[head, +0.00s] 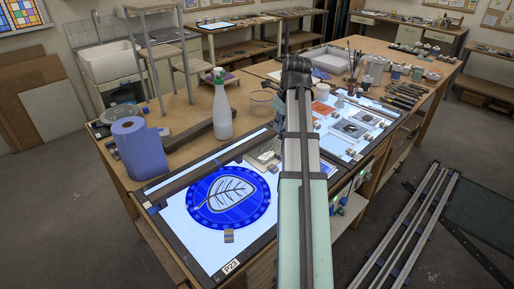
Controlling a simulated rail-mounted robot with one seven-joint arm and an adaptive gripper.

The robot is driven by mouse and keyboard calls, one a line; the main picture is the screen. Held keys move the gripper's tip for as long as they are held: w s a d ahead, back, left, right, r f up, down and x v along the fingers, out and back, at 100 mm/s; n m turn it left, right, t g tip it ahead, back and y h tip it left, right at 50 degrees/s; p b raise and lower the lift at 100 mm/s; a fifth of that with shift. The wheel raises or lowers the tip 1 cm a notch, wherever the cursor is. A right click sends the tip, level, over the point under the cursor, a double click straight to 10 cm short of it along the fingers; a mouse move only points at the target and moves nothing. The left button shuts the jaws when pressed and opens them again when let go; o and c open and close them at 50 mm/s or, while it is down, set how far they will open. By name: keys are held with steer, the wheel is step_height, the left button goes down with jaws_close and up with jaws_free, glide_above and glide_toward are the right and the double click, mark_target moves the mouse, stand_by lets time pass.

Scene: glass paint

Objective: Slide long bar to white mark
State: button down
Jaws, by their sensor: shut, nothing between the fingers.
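A long dark bar (208,164) lies across the back part of the near lit panel (185,233), running from its left edge up toward the right. It lies behind a round blue glass piece with a white leaf (229,197). I cannot pick out a white mark with certainty. My arm reaches forward through the middle of the view and covers part of the table. No fingers of my gripper show.
A blue paper roll (140,150) and a white spray bottle (221,108) stand behind the near panel. A second lit panel (372,112) with small pieces lies to the right. Brushes in a pot (354,72) stand farther back. Metal rails (415,225) lie at lower right.

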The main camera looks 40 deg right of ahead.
steer(key=shift+m, duration=0.4)
steer(key=p+x, duration=0.2)
steer(key=x, duration=0.8)
steer(key=shift+d+f+p, duration=0.1)
steer(key=shift+d+p, duration=0.05)
steer(key=shift+p, duration=0.15)
steer(key=w+p, duration=0.1)
steer(key=w, duration=0.1)
steer(key=shift+w, duration=0.35)
steer(key=shift+w+a, duration=0.2)
steer(key=shift+w, duration=0.5)
